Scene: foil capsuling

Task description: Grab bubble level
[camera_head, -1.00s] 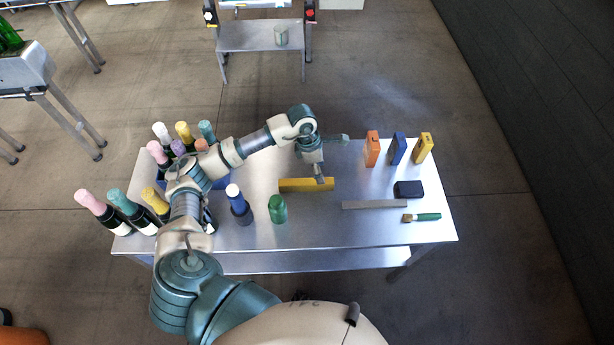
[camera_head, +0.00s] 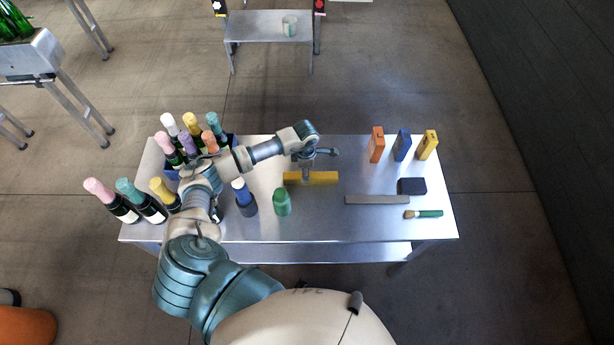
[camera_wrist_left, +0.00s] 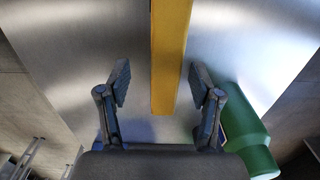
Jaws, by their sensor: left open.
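In the left wrist view the yellow bar (camera_wrist_left: 168,55) runs from the top edge down between the two fingers. My left gripper (camera_head: 306,177) is just above the bar in the head view. It is open, with one finger on each side of the bar and gaps on both sides in the left wrist view (camera_wrist_left: 158,85). No grip on the bar shows. My right gripper is not in view.
A green bottle-shaped object (camera_head: 282,203) stands close by, also near the right finger in the wrist view (camera_wrist_left: 242,125). A grey bar (camera_head: 377,200), dark block (camera_head: 411,186) and brush (camera_head: 428,214) lie right.

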